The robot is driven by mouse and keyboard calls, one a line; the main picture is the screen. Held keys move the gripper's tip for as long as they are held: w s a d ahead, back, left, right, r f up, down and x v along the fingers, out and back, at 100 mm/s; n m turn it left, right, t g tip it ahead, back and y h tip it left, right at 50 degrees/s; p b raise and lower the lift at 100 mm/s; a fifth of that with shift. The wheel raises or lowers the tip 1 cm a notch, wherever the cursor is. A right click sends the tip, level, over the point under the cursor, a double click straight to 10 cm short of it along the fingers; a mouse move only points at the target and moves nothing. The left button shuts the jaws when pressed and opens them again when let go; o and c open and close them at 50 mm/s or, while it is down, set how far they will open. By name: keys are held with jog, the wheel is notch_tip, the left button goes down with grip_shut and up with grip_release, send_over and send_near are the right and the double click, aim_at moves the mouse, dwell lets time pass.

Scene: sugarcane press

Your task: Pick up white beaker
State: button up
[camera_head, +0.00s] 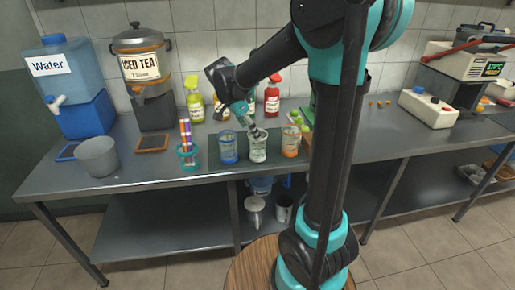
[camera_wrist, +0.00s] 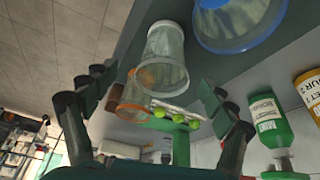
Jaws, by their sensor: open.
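The white beaker (camera_head: 258,152) stands upright on the counter between the blue beaker (camera_head: 229,150) and the orange beaker (camera_head: 291,146). My gripper (camera_head: 253,124) is open and tilted down, just above and behind the white beaker's rim in the head view. In the wrist view the white beaker (camera_wrist: 166,60) lies ahead between the two spread fingers of my gripper (camera_wrist: 158,88), apart from both. The orange beaker (camera_wrist: 134,104) is partly behind it, and the blue beaker (camera_wrist: 240,22) is at the top right. Nothing is held.
A cup with colored straws (camera_head: 187,152) stands left of the beakers. Sauce bottles (camera_head: 271,95) stand behind, near the wall. Green limes (camera_wrist: 160,113) lie near the orange beaker. A grey pot (camera_head: 98,157) and drink dispensers (camera_head: 145,80) are at left. The front counter edge is close.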

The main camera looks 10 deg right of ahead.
aim_at(258, 147)
jog(key=x, duration=0.5)
jog(key=shift+w+a+x, duration=0.15)
jog(key=shift+x, duration=1.15)
jog(key=shift+w+a+x, duration=0.15)
jog(key=shift+x, duration=1.15)
jog(key=shift+f, duration=0.1)
jog(key=shift+c, duration=0.5)
jog(key=c, duration=1.2)
jog(key=shift+o, duration=0.2)
